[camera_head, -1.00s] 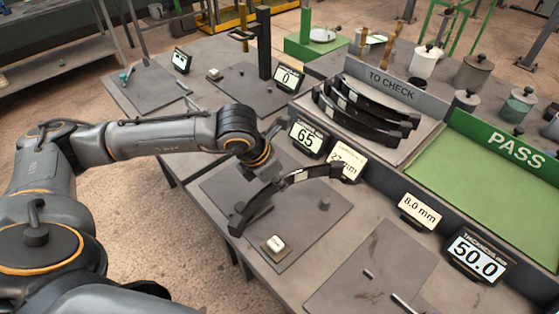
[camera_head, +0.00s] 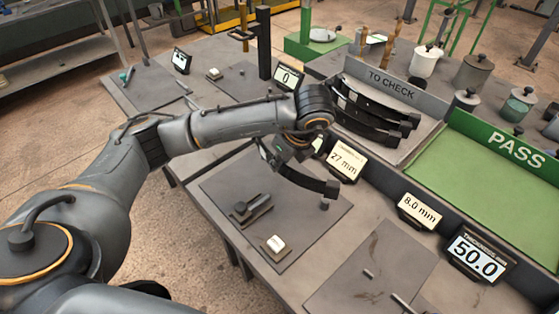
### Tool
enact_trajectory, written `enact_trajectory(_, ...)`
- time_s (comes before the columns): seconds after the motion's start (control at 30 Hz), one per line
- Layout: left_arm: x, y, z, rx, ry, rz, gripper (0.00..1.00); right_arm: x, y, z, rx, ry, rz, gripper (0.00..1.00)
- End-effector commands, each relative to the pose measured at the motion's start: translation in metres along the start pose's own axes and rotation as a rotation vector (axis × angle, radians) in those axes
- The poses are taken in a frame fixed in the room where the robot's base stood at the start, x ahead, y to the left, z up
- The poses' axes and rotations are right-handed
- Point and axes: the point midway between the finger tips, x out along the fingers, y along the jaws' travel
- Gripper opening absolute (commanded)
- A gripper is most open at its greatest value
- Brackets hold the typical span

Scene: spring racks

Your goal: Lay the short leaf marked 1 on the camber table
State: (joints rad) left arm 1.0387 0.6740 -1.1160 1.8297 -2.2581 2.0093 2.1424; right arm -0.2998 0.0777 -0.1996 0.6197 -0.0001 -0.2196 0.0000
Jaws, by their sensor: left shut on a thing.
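My left gripper (camera_head: 288,152) is shut on a dark curved leaf (camera_head: 312,182), held over the back part of a grey plate (camera_head: 285,222). The gripper and arm hide the leaf's far end. I cannot read a 1 on it, nor tell whether it touches the plate. The plate carries a block with a bar (camera_head: 252,209), a small post (camera_head: 324,204) near the leaf's right end, and a white button (camera_head: 275,244). A 27 mm sign (camera_head: 345,163) stands behind it; I cannot read which plate is the camber table. My right gripper is not in view.
More dark leaves (camera_head: 375,122) lie in the TO CHECK rack (camera_head: 395,88). The green PASS tray (camera_head: 470,180) is empty. The front plate (camera_head: 385,265) holds small pins.

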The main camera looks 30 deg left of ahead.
Motion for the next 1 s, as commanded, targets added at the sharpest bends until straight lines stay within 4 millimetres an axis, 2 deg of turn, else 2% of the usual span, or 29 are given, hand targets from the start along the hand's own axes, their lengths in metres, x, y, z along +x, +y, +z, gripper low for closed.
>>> enact_trajectory(0.27, 0.011, -0.001, -0.004, -0.005, 0.000, 0.000, 0.00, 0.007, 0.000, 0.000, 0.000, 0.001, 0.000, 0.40)
enact_trajectory(0.57, 0.038, -0.001, -0.015, -0.004, -0.001, -0.002, 0.00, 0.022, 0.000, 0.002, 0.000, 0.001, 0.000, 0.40)
enact_trajectory(0.8, 0.064, -0.002, -0.025, -0.004, 0.000, -0.003, 0.00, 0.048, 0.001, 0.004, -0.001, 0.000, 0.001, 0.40)
enact_trajectory(1.0, 0.075, -0.003, -0.030, -0.004, 0.000, -0.003, 0.00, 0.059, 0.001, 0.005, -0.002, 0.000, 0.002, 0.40)
